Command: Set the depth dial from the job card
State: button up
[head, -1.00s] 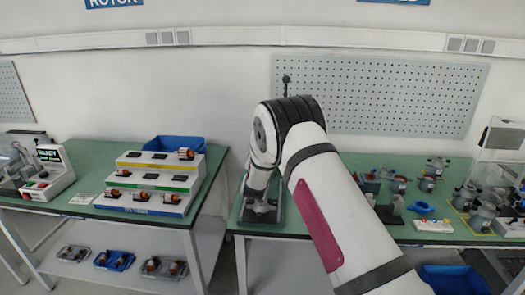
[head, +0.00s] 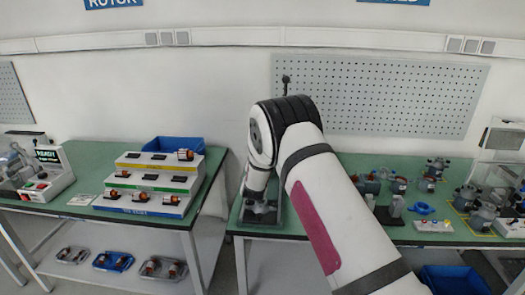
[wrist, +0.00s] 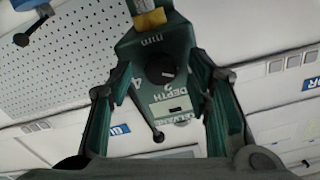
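The depth dial (wrist: 160,68) is a round black knob on a green press head (wrist: 150,45). The wrist view shows the marks "2", "4", "mm" and "DEPTH" around it. My gripper (wrist: 157,75) is open, with one finger on each side of the dial. I cannot tell whether either finger touches it.
A stepped rack (head: 150,182) with several parts and a blue bin (head: 175,145) stand on the left table. Several motor parts (head: 428,180) stand on the right table, beside a blue ring (head: 421,208).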

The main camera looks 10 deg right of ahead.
jog(key=v, duration=1.2)
jog(key=shift+r, duration=0.15)
jog(key=s+r+n+g+y, duration=0.4)
jog(key=s+r+g+y, duration=0.15)
jog(key=s+r, duration=1)
jog(key=s+d+r+n+g, duration=0.1)
jog(key=s+d+g, duration=0.1)
jog(key=s, duration=1.3)
jog(key=s+d+r+n+g, duration=0.1)
jog(key=s+g, duration=0.3)
jog(key=s, duration=1.1)
jog(key=shift+s+d+n, duration=0.2)
jog(key=shift+d+n, duration=0.2)
jog(key=shift+n, duration=0.2)
